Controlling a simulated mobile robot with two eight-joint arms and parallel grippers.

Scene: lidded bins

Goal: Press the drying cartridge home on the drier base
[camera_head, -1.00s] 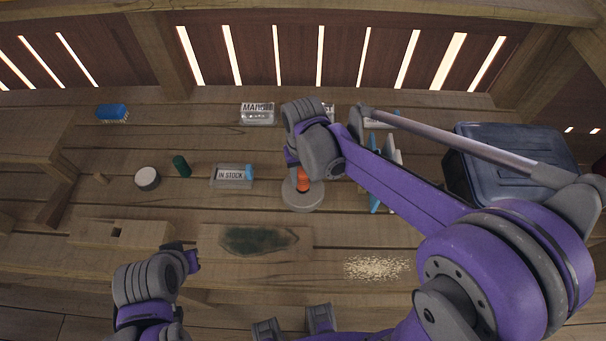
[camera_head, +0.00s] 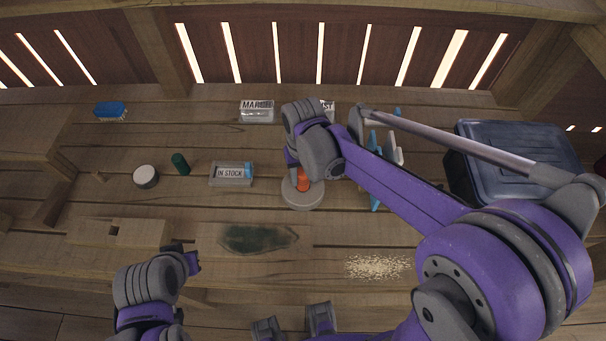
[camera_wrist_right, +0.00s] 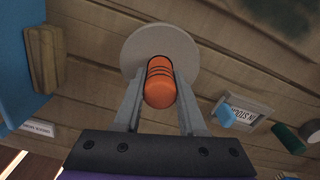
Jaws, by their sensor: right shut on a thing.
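The drying cartridge is an orange cylinder with dark bands; it shows in the head view (camera_head: 303,181) and in the right wrist view (camera_wrist_right: 160,84). It stands over the drier base, a round grey disc (camera_head: 303,201) that also shows in the right wrist view (camera_wrist_right: 135,50). My right gripper (camera_wrist_right: 160,95) is shut on the cartridge, with one finger on each side. Whether the cartridge's lower end is fully seated on the base cannot be told. My left gripper (camera_head: 185,255) is at the lower left, away from both; its fingers are not clear.
A dark blue lidded bin (camera_head: 515,160) stands at the right. An "IN STOCK" tray (camera_head: 231,174), a green cylinder (camera_head: 180,163), a white round tub (camera_head: 146,176) and a blue brush (camera_head: 111,111) lie left. Pale grains (camera_head: 378,266) and a dark green patch (camera_head: 257,238) lie in front.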

